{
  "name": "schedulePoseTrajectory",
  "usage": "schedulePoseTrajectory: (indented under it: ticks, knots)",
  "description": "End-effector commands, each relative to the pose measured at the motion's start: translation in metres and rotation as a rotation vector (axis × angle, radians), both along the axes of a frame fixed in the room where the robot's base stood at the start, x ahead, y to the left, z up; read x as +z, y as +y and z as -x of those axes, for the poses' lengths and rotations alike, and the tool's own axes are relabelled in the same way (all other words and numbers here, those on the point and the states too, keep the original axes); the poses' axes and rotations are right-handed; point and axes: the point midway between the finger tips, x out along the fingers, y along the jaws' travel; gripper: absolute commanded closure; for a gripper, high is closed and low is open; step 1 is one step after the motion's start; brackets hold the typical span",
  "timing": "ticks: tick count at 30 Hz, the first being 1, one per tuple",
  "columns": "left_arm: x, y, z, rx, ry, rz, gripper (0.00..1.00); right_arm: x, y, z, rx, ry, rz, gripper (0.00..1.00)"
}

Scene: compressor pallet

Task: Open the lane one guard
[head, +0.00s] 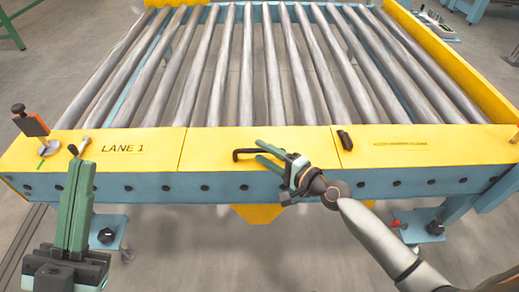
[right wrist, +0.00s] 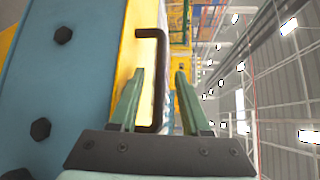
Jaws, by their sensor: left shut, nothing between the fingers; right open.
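The yellow front rail (head: 225,143) of the roller conveyor has a "LANE 1" label (head: 122,148) on its left section. A dark bent handle (head: 243,153) sits on the middle section, which lies flat between two seams. I cannot tell which section is the guard. My right gripper (head: 268,154) is open at the handle. In the right wrist view, the handle (right wrist: 164,65) runs between the spread fingers (right wrist: 160,75), not clamped. My left gripper (head: 81,165) is shut and empty, in front of the rail below the label.
An orange and black lever (head: 33,124) stands at the rail's left end, and a small knobbed pin (head: 80,148) is beside the label. Metal rollers (head: 240,70) fill the deck behind; a blue beam (head: 160,188) runs below.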

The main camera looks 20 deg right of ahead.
Motion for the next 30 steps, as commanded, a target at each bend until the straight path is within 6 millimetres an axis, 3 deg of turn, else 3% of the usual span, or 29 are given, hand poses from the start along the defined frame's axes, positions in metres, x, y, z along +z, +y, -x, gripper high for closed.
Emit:
schedulePoseTrajectory:
  ticks: [6, 15, 27, 30]
  knots:
    - [-0.003, 0.0, 0.0, 0.001, 0.0, -0.004, 1.0, -0.003, 0.009, -0.015, 0.0, 0.0, -0.001, 0.53]
    - [-0.003, 0.0, 0.0, 0.001, 0.001, -0.004, 1.0, -0.003, 0.009, -0.016, 0.0, 0.001, 0.0, 0.53]
    - [-0.003, -0.001, 0.0, 0.001, 0.002, -0.004, 1.0, -0.003, 0.009, -0.016, 0.0, 0.001, 0.0, 0.98]
    - [-0.003, -0.001, 0.0, 0.0, 0.002, -0.003, 1.0, -0.003, 0.009, -0.016, 0.0, 0.001, 0.0, 1.0]
